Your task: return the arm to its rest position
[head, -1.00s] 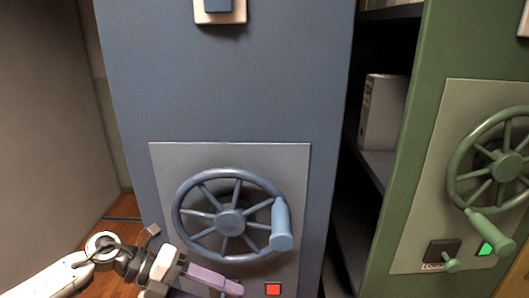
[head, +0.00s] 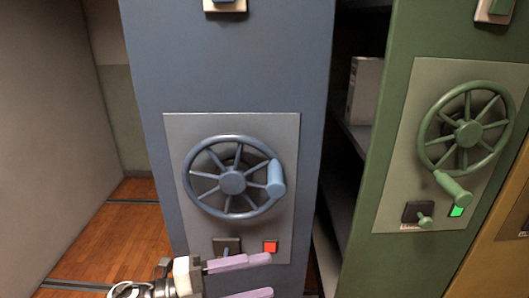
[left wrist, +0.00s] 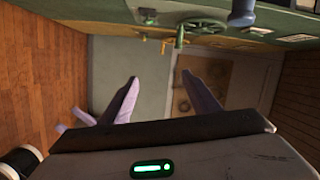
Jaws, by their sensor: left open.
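My left gripper (head: 262,276) is low in the head view, with its two lilac fingers apart and nothing between them. It is in front of the lower part of the blue cabinet (head: 240,75), below its handwheel (head: 232,182) and near a red light (head: 270,247). A small lever (head: 227,246) sits just above the fingers. I cannot tell whether the gripper touches the cabinet. My right gripper is not in view.
A green cabinet (head: 390,150) with its own handwheel (head: 468,133) and a green light (head: 456,211) stands at the right. Dark open shelves with a white binder (head: 364,90) lie between the cabinets. Wooden floor (head: 110,245) is clear at the left, beside a grey wall (head: 50,120).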

